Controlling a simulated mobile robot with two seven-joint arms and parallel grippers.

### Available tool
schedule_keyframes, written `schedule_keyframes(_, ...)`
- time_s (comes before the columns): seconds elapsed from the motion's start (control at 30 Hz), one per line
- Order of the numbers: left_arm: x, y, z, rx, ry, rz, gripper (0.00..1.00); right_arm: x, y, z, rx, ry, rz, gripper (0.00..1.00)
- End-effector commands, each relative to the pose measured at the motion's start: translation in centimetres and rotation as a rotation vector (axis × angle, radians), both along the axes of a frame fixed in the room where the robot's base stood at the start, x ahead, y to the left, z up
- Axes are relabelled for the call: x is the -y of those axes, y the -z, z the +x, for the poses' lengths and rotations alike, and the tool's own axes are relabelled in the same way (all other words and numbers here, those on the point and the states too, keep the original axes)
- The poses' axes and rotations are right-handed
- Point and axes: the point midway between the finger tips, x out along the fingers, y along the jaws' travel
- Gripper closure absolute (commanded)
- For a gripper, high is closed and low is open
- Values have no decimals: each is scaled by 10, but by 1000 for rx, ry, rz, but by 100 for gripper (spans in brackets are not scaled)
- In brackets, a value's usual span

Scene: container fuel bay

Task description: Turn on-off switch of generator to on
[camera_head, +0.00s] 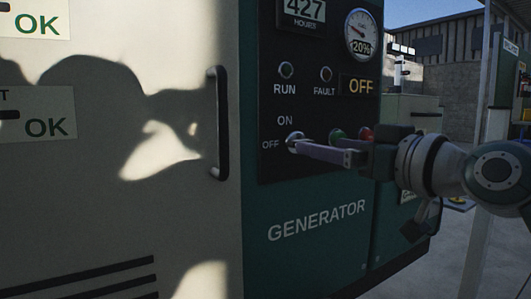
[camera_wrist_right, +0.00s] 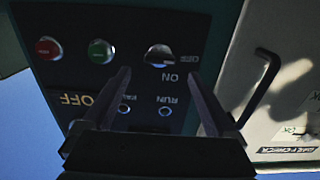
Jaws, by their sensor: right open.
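The generator (camera_head: 316,222) is a green cabinet with a dark control panel. Its on-off switch (camera_head: 294,136) is a round metallic knob below the ON label and to the right of the OFF label. The status display (camera_head: 359,86) reads OFF. My right gripper (camera_head: 300,147) reaches in from the right, with its fingertips at the switch and partly covering it. In the right wrist view, turned upside down, the switch (camera_wrist_right: 159,55) shows beyond and between the two spread fingers (camera_wrist_right: 160,74). I cannot tell whether a finger touches it. My left gripper is out of view.
A green button (camera_wrist_right: 100,51) and a red button (camera_wrist_right: 48,48) sit beside the switch. RUN and FAULT lamps (camera_head: 326,73) are above. A pale door with a dark handle (camera_head: 217,123) stands left of the panel. Open ground lies at the right.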

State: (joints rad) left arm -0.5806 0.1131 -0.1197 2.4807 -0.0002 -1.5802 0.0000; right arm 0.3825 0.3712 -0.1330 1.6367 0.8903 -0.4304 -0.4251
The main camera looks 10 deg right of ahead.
Motion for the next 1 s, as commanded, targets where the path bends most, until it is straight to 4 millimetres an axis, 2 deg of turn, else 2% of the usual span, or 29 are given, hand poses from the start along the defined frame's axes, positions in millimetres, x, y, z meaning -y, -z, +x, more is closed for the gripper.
schedule_keyframes(0.1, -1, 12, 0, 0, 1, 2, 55, -8, 3, 20, 2, -1, 2, 7)
schedule_keyframes(0.3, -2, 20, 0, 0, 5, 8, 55, -15, 2, 41, 0, -1, 1, 7)
schedule_keyframes(0.7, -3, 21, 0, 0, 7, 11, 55, -18, 1, 47, -2, -1, -1, 7)
schedule_keyframes(1.0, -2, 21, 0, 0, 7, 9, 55, -17, 1, 47, -2, -1, -1, 41)
